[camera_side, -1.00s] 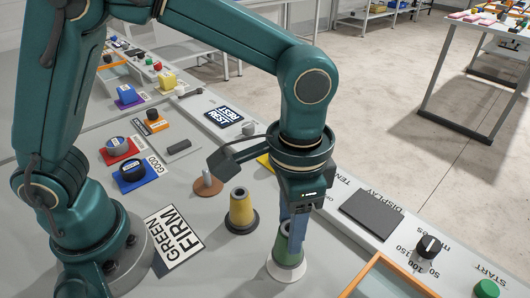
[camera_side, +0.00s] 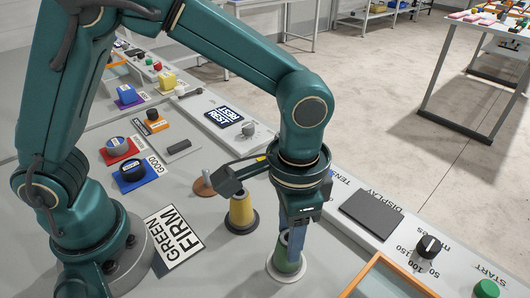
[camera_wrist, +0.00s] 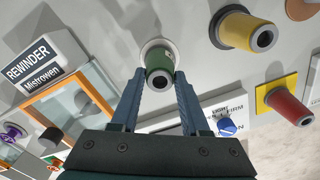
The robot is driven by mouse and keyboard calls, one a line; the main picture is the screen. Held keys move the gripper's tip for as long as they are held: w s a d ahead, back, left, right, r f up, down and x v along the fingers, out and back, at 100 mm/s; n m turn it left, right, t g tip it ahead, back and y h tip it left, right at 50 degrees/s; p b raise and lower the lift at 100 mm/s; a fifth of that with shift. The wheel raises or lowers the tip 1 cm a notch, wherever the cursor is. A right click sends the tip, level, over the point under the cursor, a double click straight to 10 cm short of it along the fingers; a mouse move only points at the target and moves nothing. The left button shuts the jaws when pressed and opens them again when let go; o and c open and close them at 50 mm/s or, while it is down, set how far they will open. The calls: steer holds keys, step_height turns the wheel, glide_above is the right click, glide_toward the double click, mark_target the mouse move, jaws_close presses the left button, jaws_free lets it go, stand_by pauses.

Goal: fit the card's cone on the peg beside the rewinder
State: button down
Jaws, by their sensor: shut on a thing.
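A white card reading GREEN FIRM (camera_side: 173,238) lies on the bench near the foot of my arm. My gripper (camera_side: 290,256) points down and is shut on the green cone (camera_side: 287,267). The cone is upright over a white round base (camera_side: 273,278), low against it. In the wrist view, my gripper (camera_wrist: 160,78) has a finger on each side of the green cone (camera_wrist: 159,62), whose dark top opening faces the camera. The white base (camera_wrist: 146,47) rings its foot. The peg itself is hidden. The REWINDER sign (camera_wrist: 30,72) stands to the left.
A yellow cone (camera_side: 241,212) on a dark base stands close to the left of my gripper. A red cone (camera_wrist: 290,108) stands on a yellow square. The rewinder's orange-framed window (camera_wrist: 70,105) is near the green cone. A display panel (camera_side: 371,215) lies at right.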

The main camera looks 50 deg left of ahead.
steer(key=shift+f, duration=0.15)
steer(key=shift+c, duration=1.6)
jaws_free()
steer(key=shift+r, duration=2.55)
